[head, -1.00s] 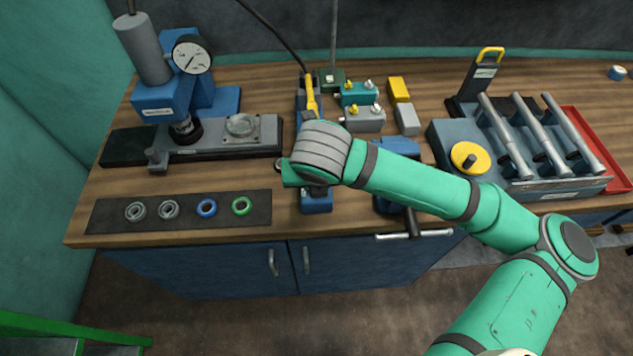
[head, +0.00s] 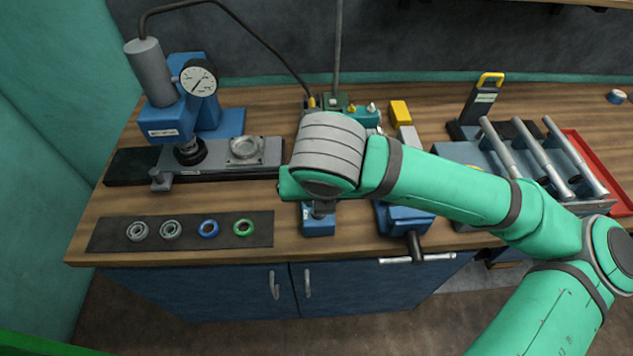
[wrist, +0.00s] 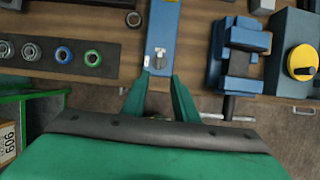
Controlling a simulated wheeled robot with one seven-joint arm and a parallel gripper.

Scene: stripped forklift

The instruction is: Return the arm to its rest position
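My green arm reaches in from the lower right in the head view, with its grey-banded wrist (head: 328,150) above the workbench (head: 110,205). The wrist hides my gripper there. In the wrist view my gripper (wrist: 160,82) points toward the bench's front edge, with two green fingers spread apart. Nothing shows held between them. The end of a blue tool body (wrist: 161,45) lies beyond the fingertips and shows in the gap. I cannot tell the height between them.
A press with a dial gauge (head: 197,79) stands at the left. A dark mat (head: 190,243) carries several rings. A blue vise (head: 405,222) with a protruding handle is right of my wrist. A grey rack (head: 497,155) with metal bars and a red tray (head: 600,160) are farther right.

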